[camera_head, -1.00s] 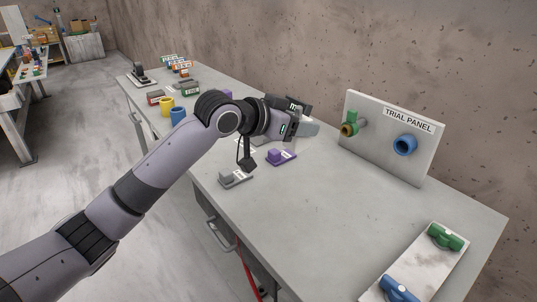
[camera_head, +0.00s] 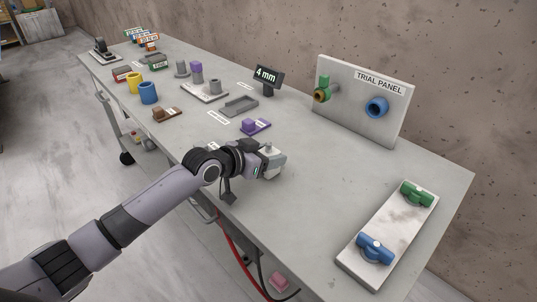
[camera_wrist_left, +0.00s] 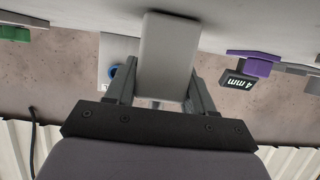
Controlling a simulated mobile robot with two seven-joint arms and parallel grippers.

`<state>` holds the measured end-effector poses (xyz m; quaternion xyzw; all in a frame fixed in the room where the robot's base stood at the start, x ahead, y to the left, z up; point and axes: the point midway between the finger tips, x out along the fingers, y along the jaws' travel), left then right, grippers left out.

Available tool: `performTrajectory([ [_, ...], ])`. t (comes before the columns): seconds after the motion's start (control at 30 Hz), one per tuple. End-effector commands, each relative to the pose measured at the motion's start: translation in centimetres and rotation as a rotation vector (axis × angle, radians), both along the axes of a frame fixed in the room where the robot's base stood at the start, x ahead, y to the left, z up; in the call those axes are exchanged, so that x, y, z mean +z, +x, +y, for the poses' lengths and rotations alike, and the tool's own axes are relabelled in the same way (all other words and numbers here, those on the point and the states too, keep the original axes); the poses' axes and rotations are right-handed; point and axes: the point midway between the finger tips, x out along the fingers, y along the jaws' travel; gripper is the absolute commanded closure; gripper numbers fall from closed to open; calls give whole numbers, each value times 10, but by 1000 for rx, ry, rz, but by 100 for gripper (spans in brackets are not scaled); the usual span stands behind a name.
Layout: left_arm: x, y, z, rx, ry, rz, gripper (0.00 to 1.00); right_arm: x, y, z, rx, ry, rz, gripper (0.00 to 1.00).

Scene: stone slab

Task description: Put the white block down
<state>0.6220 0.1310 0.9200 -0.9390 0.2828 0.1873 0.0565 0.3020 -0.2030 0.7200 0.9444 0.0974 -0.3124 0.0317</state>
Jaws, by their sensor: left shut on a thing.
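My left gripper (camera_head: 268,162) is over the front part of the slab-topped table (camera_head: 310,215). In the left wrist view my left gripper (camera_wrist_left: 160,100) is shut on the white block (camera_wrist_left: 167,50), which looks pale grey and sits between the two fingers. The head view shows only a pale end of the block, largely mixed with the fingers. I cannot tell whether the block touches the tabletop. My right gripper is not in view.
A purple block (camera_head: 256,126) on a plate and a grey tray (camera_head: 239,106) lie behind the gripper. The trial panel (camera_head: 355,105) stands at the back. A plate with green and blue valves (camera_head: 388,228) lies right. Bare tabletop lies between.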

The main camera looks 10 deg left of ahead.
Motion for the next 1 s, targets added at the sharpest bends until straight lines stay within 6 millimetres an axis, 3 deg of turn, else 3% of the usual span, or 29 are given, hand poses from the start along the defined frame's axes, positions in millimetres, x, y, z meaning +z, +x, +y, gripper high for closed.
performTrajectory([
  [0.33,-2,0,-1,0,-2,-3,84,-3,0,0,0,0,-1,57],
  [0.37,-3,0,0,-1,-1,-1,40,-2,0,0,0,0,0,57],
  [0.4,-2,0,0,-1,-1,-1,27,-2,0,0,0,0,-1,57],
  [0.43,-2,0,0,-1,-1,-1,21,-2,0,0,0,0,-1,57],
  [0.8,3,0,0,0,-1,-2,21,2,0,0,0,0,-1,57],
  [1.0,8,-14,11,1,0,-1,21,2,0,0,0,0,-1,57],
])
